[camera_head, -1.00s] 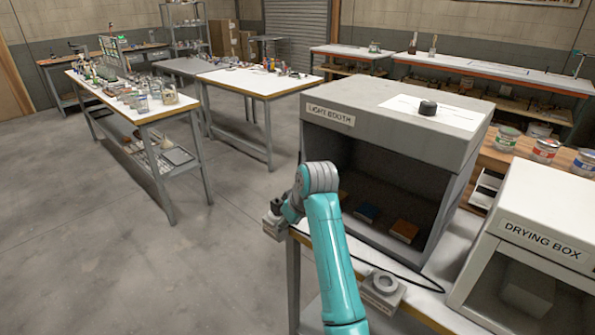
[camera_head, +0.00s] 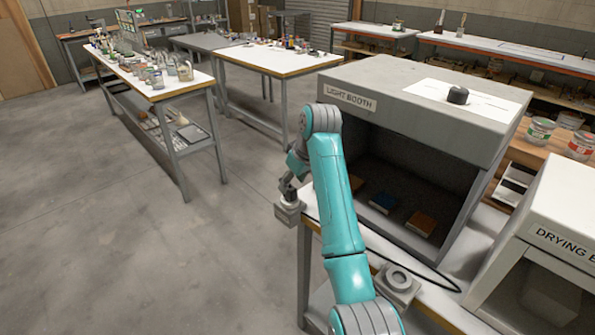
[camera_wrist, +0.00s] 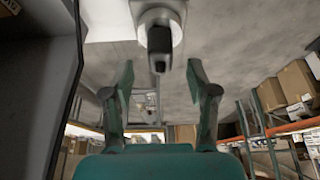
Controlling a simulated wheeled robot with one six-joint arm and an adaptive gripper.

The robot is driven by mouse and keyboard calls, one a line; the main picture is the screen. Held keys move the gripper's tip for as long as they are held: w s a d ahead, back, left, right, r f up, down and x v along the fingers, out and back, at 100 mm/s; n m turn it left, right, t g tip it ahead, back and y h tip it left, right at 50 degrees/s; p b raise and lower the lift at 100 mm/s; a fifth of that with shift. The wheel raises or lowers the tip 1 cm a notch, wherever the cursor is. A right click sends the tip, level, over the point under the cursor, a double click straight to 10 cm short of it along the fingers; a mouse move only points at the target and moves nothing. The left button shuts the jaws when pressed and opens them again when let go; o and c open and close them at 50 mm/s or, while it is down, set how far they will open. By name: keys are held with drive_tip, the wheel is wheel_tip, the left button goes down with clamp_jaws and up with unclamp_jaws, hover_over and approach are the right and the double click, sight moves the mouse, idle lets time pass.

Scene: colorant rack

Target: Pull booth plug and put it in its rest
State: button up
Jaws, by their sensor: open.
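The black plug (camera_wrist: 159,42) sits in a pale round socket (camera_wrist: 145,14) in the wrist view. In the head view, a small grey box (camera_head: 289,213) at the bench's left corner lies just below my gripper (camera_head: 288,190). My gripper (camera_wrist: 159,76) is open, with a finger to each side of the plug's line. The plug's near end lies just beyond the fingertips, and I see no contact. A grey block with a round ring (camera_head: 398,279), which looks like the rest, stands at the bench's front edge. My arm hides part of the bench.
The light booth (camera_head: 420,130) stands open-fronted behind my arm, with coloured blocks inside. The drying box (camera_head: 565,240) is at right. A black cable (camera_head: 435,279) lies on the bench between them. Open floor (camera_head: 130,260) lies to the left.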

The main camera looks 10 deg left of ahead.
sight(290, 187)
drive_tip(key=shift+x, duration=1.75)
drive_tip(key=shift+c, duration=0.2)
clamp_jaws()
drive_tip(key=shift+r, duration=0.7)
drive_tip(key=shift+r, duration=1.55)
drive_tip(key=shift+r, duration=0.1)
drive_tip(key=shift+r, duration=1.9)
